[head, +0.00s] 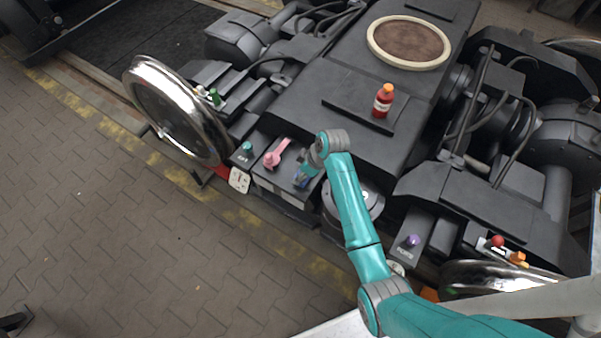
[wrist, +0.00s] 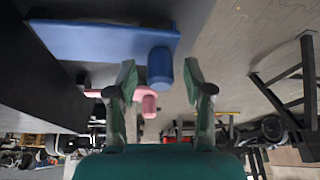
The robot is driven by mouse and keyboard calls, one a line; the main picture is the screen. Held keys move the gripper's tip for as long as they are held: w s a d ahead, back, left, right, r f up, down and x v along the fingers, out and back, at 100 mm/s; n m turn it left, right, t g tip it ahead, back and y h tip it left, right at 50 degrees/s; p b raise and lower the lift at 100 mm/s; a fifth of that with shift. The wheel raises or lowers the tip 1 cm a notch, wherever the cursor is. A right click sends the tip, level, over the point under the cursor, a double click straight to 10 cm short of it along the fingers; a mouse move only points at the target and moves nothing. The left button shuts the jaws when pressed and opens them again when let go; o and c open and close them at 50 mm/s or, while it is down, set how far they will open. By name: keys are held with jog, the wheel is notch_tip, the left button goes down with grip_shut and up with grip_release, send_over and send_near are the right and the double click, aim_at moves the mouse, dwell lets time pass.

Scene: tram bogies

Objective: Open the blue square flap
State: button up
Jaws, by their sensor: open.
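The blue flap (wrist: 100,40) spans the upper left of the wrist view, with a blue knob (wrist: 160,68) at its right end. My gripper (wrist: 161,78) is open, with one finger on each side of the knob. A gap shows on both sides of the knob, and I cannot tell how deep it sits between the fingers. In the head view a little blue of the flap (head: 301,182) shows at the end of my arm, on the bogie's front edge. My gripper and wrist hide much of it there. The flap looks closed, but this is hard to tell.
A pink lever (head: 273,159) stands just left of the flap and also shows behind the knob in the wrist view (wrist: 149,105). A teal knob (head: 246,147) and a large wheel (head: 172,108) lie further left. A red bottle (head: 383,101) stands on the bogie top.

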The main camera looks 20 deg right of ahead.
jog(key=shift+f, duration=0.2)
grip_shut()
jog(key=shift+w, duration=0.15)
